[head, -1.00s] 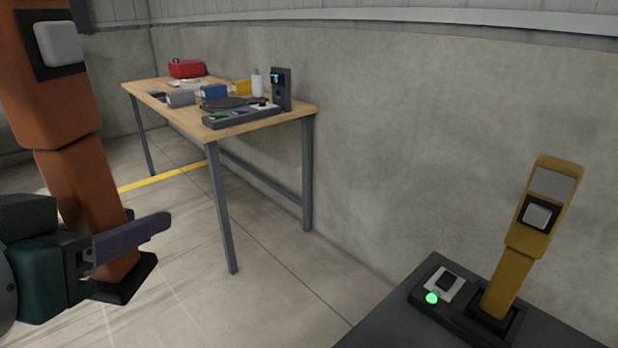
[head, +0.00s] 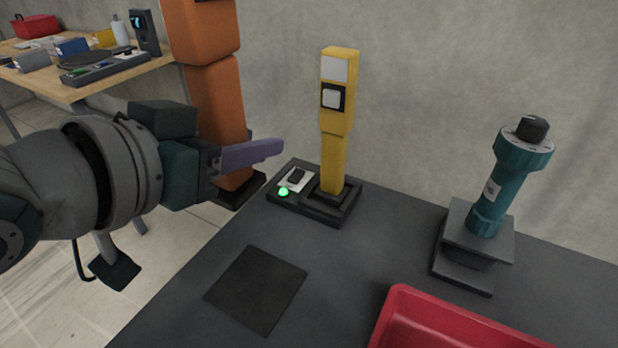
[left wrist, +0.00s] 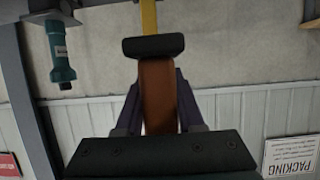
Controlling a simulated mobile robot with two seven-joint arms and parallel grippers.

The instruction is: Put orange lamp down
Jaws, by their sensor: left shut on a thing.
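My left gripper (head: 248,153) is shut on the orange lamp (head: 217,95), with a purple finger across the lower part of its stem. The lamp is upright, and its top is cut off in the head view. Its dark base (head: 240,191) shows at the left edge of the dark table (head: 340,265); I cannot tell how high it is above the table. In the left wrist view the orange stem (left wrist: 158,95) sits between both fingers. A dark square mat (head: 256,288) lies bare on the table. My right gripper is not in view.
A yellow lamp (head: 336,120) stands in a dark dock with a green light (head: 283,191), just right of the orange lamp. A teal flashlight (head: 487,205) stands in a grey holder at right. A red bin (head: 405,315) is at the front. A wooden workbench (head: 85,90) stands behind left.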

